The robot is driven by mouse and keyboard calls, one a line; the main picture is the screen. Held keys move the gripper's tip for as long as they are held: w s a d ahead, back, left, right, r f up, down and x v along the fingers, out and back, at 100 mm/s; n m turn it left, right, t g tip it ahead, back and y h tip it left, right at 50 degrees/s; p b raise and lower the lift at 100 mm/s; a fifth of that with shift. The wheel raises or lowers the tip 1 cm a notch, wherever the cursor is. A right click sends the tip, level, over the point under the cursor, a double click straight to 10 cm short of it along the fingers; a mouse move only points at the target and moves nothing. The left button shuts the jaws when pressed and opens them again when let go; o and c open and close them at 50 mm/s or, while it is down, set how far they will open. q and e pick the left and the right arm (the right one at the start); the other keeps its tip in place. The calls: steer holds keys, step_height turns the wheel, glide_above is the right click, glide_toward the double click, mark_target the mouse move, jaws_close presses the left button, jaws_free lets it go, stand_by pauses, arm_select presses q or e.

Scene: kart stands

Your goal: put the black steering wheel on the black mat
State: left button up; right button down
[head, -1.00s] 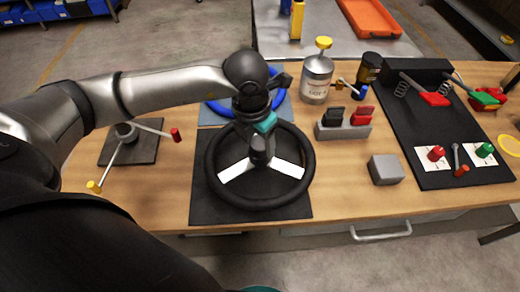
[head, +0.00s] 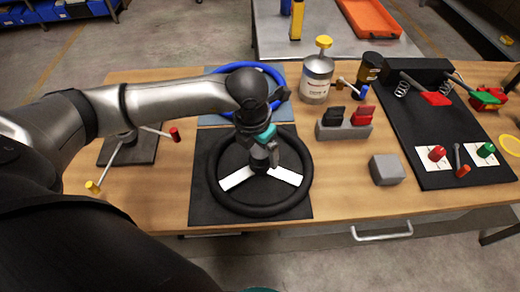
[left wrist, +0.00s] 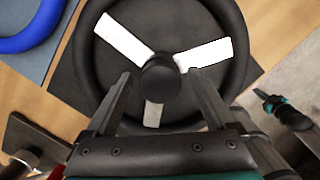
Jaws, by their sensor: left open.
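The black steering wheel (head: 219,194), with white spokes and a dark round hub, lies flat on the black mat (head: 203,211). In the left wrist view the wheel (left wrist: 236,30) fills the upper middle. My left gripper (head: 262,160) is over the hub. In the left wrist view its fingers (left wrist: 160,85) are open, one on each side of the hub; contact cannot be told. A dark and teal part of my right gripper (left wrist: 285,108) shows at the right of that view; its jaws are unclear.
A blue wheel (head: 217,108) lies on a blue mat (head: 207,119) just behind. A stand with arms (head: 112,152) is at the left. A pedal block (head: 343,131), a grey block (head: 386,169) and a silver canister (head: 317,80) stand to the right. Bare wood lies right of the mat.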

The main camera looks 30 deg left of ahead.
arm_select(q)
steer(key=shift+r, duration=0.1)
step_height(320, 180, up, 12)
steer(key=s+p, duration=0.1)
steer(key=shift+s+a, duration=0.2)
steer(key=shift+s, duration=0.2)
